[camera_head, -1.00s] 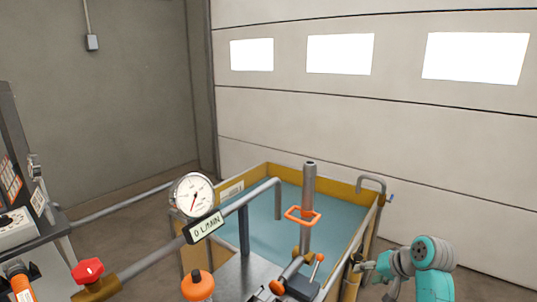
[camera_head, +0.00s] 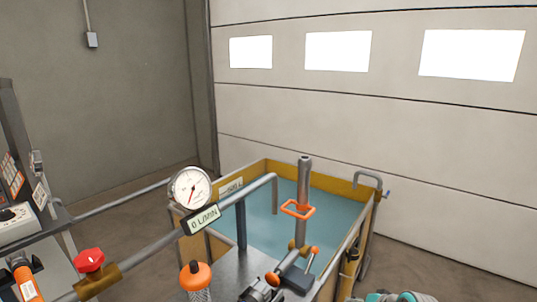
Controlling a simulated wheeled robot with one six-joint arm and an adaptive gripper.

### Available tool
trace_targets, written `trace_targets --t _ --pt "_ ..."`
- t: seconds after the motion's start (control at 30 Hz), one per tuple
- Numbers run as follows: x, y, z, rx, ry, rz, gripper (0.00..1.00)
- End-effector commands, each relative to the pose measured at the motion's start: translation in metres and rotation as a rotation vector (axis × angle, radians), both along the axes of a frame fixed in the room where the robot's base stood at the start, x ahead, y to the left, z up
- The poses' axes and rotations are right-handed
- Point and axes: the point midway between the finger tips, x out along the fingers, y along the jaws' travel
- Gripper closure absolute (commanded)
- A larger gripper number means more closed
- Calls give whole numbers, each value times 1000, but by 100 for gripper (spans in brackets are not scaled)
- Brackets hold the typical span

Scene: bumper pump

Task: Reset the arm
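My arm shows only as teal and grey joint tops (camera_head: 400,297) at the bottom edge, right of the tank. A dark grey jointed part at the bottom edge, just below an orange-knobbed lever, looks like my gripper (camera_head: 262,292). Most of it is cut off by the frame, so I cannot tell its finger opening or whether it touches the lever.
A yellow-rimmed water tank (camera_head: 335,187) stands ahead, with a grey upright pipe (camera_head: 304,182) carrying an orange square ring (camera_head: 297,208). Left are a gauge (camera_head: 190,188), a "0 L/MIN" display (camera_head: 201,219), a red valve knob (camera_head: 89,260) and an orange-capped bottle (camera_head: 195,276).

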Motion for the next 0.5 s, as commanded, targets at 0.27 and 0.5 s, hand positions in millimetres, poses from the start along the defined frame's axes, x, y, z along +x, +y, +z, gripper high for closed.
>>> trace_targets --t 0.27,0.5 --pt "-67 24 -74 -53 -76 -40 45" --pt "-134 39 -114 -117 -150 -66 45"
